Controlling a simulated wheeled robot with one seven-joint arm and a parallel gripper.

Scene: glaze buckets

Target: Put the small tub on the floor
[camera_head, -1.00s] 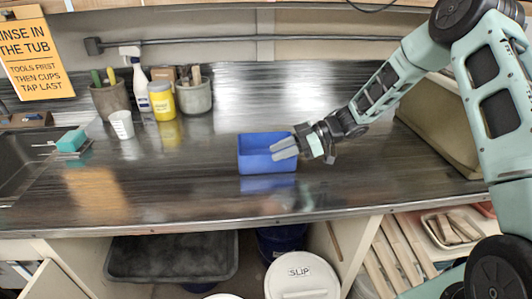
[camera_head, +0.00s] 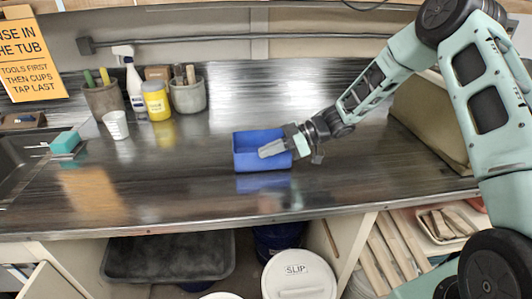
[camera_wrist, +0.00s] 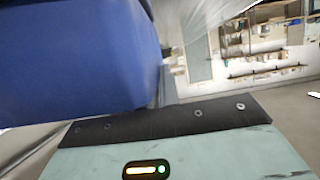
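The small tub is a blue open-topped box (camera_head: 262,162) standing upright on the dark counter. My gripper (camera_head: 268,150) reaches in from the right, and a grey finger overlaps the tub's right part. In the wrist view, the tub's blue wall (camera_wrist: 70,60) fills the upper left, very close. A grey finger (camera_wrist: 166,85) stands right beside its edge. The other finger is not clearly seen, so I cannot tell whether the fingers grip the wall. The floor is mostly hidden below the counter.
A yellow jar (camera_head: 157,101), a white cup (camera_head: 116,125), a spray bottle (camera_head: 134,85) and tool pots stand at the back left. A sink (camera_head: 20,165) is at far left. A tan bag-like object (camera_head: 430,120) lies right. A SLIP bucket (camera_head: 298,278) and dark tray (camera_head: 168,258) are below.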

